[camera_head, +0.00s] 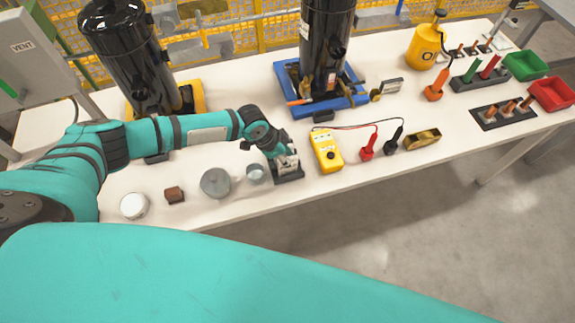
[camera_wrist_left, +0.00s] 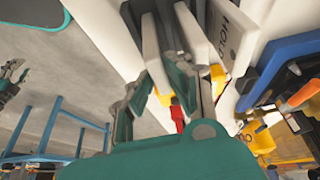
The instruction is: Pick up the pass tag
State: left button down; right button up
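A dark tag stand (camera_head: 289,176) with upright light tags stands at the table's front edge in the head view. My left gripper (camera_head: 284,158) is over this stand and covers part of it. In the left wrist view a pale tag (camera_wrist_left: 151,45) shows between the spread fingers of my left gripper (camera_wrist_left: 160,88). A white tag with the word HOLD (camera_wrist_left: 233,32) stands beside it. I cannot read which one is the pass tag. What looks like my right gripper (camera_wrist_left: 12,78) is small at the wrist view's left edge.
A yellow meter (camera_head: 326,150) lies right of the stand. A glass (camera_head: 255,174), a grey round part (camera_head: 215,182), a brown block (camera_head: 174,195) and a white round part (camera_head: 133,206) are to the left. A black compressor tank (camera_head: 324,45) on a blue pallet (camera_head: 357,99) stands behind.

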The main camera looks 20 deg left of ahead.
pick_arm(q)
jog(key=shift+r, duration=0.45)
notch_tip(320, 180, up, 2)
jog(key=shift+w+r+b, duration=0.1)
jog(key=shift+b, duration=0.55)
jog(key=s+a+r+b, duration=0.2)
jog(key=s+a+b, duration=0.1)
jog(key=s, duration=1.3)
jog(key=w+r+n+y, duration=0.1)
jog(key=w+r+n, duration=0.2)
jog(key=r, duration=0.3)
jog(key=w+r+n+t+y, duration=0.1)
jog(key=w+r+n, duration=0.2)
jog(key=r, duration=0.4)
jog(key=w+r+n+t+y, duration=0.1)
jog(key=w+r+n, duration=0.3)
jog(key=r, duration=0.3)
jog(key=shift+a+n+y, duration=0.3)
jog(key=shift+a+n, duration=0.15)
jog(key=shift+n, duration=0.15)
